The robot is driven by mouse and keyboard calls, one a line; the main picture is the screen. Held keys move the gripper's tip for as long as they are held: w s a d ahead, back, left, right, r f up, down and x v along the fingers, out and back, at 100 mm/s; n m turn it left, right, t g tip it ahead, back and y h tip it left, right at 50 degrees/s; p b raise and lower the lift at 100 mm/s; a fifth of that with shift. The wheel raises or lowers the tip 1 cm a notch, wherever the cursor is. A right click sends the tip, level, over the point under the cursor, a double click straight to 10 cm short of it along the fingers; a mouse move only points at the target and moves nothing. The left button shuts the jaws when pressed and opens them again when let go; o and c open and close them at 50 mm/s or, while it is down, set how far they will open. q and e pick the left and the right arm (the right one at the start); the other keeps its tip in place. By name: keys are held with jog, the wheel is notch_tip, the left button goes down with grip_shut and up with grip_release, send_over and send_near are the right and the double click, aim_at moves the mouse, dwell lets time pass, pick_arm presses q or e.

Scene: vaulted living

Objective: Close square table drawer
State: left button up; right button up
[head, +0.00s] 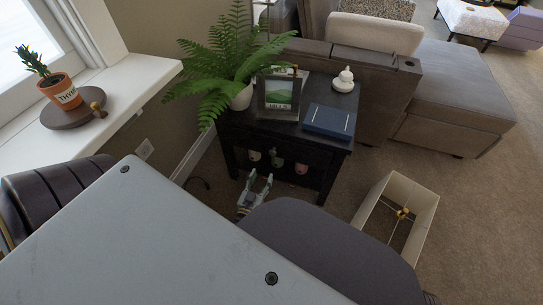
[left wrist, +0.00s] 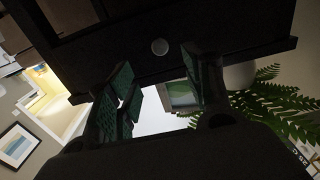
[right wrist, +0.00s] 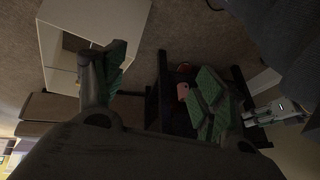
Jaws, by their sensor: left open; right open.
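The black square table (head: 232,126) stands against the sofa in the head view. Its dark front carries a round grey knob (left wrist: 160,46) in the left wrist view. How far the drawer stands out cannot be told. My left gripper (head: 257,188) is low in front of the table in the head view. Its green-padded fingers (left wrist: 158,85) are apart with nothing between them, facing the front near the knob. My right gripper (right wrist: 160,80) is open and empty in its wrist view, facing the table's lower shelf; it is hidden in the head view.
A fern (head: 222,62), picture frame (head: 278,98), blue book (head: 330,122) and white figurine (head: 343,80) stand on the table. Several small items sit on its lower shelf. A lampshade (head: 420,205) lies on the carpet at right. The window sill (head: 130,85) is at left.

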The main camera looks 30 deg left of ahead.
aim_at(272, 154)
pick_arm(q)
jog(key=b+x, duration=0.2)
jog(key=x, duration=0.7)
jog(key=shift+f+b, duration=0.1)
jog(key=shift+b, duration=0.3)
jog(key=shift+b+x, duration=0.4)
jog(key=shift+x, duration=0.8)
jog(key=shift+w+a, duration=0.1)
jog(key=shift+w, duration=0.5)
pick_arm(e)
notch_tip(272, 154, down, 8)
jog(key=a+t+y, duration=0.1)
jog(key=shift+w+a+f+m+t, duration=0.15)
jog(key=shift+a+m+t, duration=0.15)
jog(key=shift+m+t, duration=0.1)
pick_arm(q)
jog(key=shift+w, duration=0.1)
grip_shut()
pick_arm(e)
jog(key=shift+w+a, duration=0.1)
